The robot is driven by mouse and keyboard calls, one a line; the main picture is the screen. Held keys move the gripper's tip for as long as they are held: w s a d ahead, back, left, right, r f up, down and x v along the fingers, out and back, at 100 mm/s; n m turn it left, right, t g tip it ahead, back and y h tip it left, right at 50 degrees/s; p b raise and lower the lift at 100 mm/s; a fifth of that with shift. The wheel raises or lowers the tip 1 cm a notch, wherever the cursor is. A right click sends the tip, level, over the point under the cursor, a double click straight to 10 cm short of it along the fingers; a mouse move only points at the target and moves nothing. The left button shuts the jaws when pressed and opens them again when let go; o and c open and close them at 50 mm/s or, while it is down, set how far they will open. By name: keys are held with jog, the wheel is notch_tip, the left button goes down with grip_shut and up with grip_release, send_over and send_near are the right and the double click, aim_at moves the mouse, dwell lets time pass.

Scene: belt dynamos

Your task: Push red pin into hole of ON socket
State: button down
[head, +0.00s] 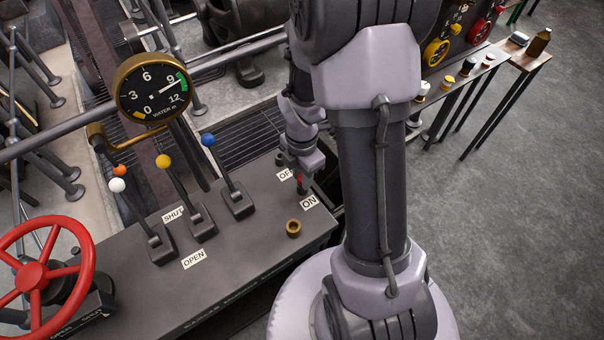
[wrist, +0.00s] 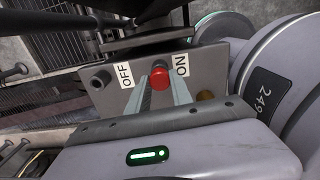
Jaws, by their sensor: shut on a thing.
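The red pin (wrist: 160,78) shows its round red head between the two fingers of my gripper (wrist: 161,88) in the wrist view. My gripper is shut on it. The pin is beside the ON label (wrist: 181,65), on the side toward the OFF label (wrist: 125,75). My fingers and the pin hide the ON socket, so I cannot tell how deep the pin sits or whether it is in the hole. A dark round socket (wrist: 100,78) shows beside the OFF label. In the head view the red pin (head: 300,187) is small, under my gripper (head: 299,178), near the ON label (head: 309,202).
A brass ring (head: 293,228) stands on the grey console (head: 245,270) near the ON label. Levers with blue (head: 208,140), yellow (head: 163,161) and white (head: 117,185) knobs rise to the left. A red handwheel (head: 40,275) and a water gauge (head: 152,88) are farther left.

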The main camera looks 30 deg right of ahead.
jog(key=shift+f+b, duration=0.3)
jog(key=shift+f, duration=0.15)
jog(key=c, duration=1.1)
grip_release()
jog(key=shift+o, duration=0.2)
jog(key=shift+r, duration=0.1)
notch_tip(320, 180, up, 17)
jog(key=p, duration=0.8)
jog(key=shift+r, duration=0.15)
jog(key=s+a+r+m+t+y+b, duration=0.1)
jog(key=s+a+r+m+t, duration=0.2)
jog(key=m, duration=0.8)
jog(key=s+a+r+m+t+y, duration=0.1)
jog(key=s+a+r+m+t, duration=0.1)
jog(key=s+a+r+m, duration=0.6)
jog(key=a+r+m, duration=0.3)
jog(key=m, duration=0.1)
jog(key=shift+s+a+r+t+b, duration=0.15)
jog(key=shift+a+r+t+b, duration=0.1)
jog(key=shift+t+b, duration=0.15)
